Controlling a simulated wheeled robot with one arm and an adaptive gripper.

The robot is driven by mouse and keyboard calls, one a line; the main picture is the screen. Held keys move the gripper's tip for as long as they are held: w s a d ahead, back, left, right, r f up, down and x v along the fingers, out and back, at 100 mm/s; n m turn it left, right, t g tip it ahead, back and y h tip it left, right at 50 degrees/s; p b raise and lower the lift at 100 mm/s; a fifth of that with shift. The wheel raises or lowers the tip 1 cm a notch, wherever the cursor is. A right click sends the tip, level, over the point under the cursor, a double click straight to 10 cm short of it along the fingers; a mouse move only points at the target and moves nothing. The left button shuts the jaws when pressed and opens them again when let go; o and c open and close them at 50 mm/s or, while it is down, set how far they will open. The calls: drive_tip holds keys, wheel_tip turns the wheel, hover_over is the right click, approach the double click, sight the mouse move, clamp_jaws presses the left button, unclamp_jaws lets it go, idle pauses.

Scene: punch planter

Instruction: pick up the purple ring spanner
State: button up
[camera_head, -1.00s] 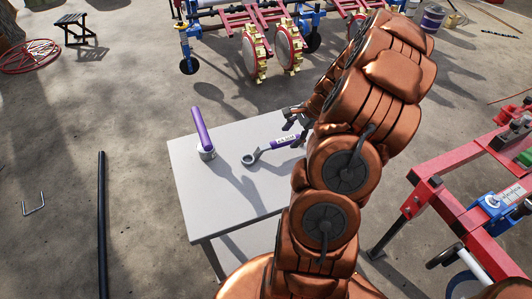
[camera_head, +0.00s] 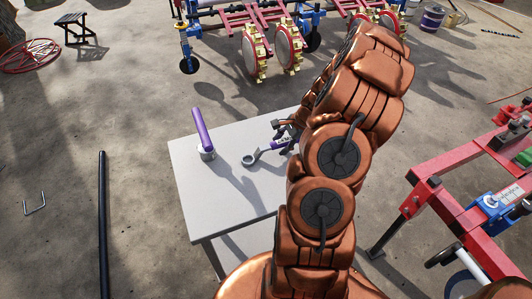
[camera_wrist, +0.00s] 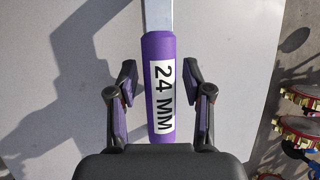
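The ring spanner lies on the grey table, its grey ring end (camera_head: 249,160) to the left and its purple handle (camera_head: 279,143) running right, partly hidden by my arm. In the wrist view the purple handle (camera_wrist: 161,88) runs up the middle with a white "24 MM" label, and its bare metal shank shows above. My gripper (camera_wrist: 161,76) is open, one finger on each side of the handle with a gap on both sides. In the head view my gripper (camera_head: 284,130) is at the handle, partly hidden by my arm.
A second purple-handled tool (camera_head: 202,128) stands on the table (camera_head: 190,186) left of the spanner, with a grey round foot. A red frame (camera_head: 455,205) stands to the right. Farm machinery with pale wheels (camera_head: 255,53) is behind the table. The table's front left is clear.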

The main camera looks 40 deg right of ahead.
clamp_jaws()
idle(0.5)
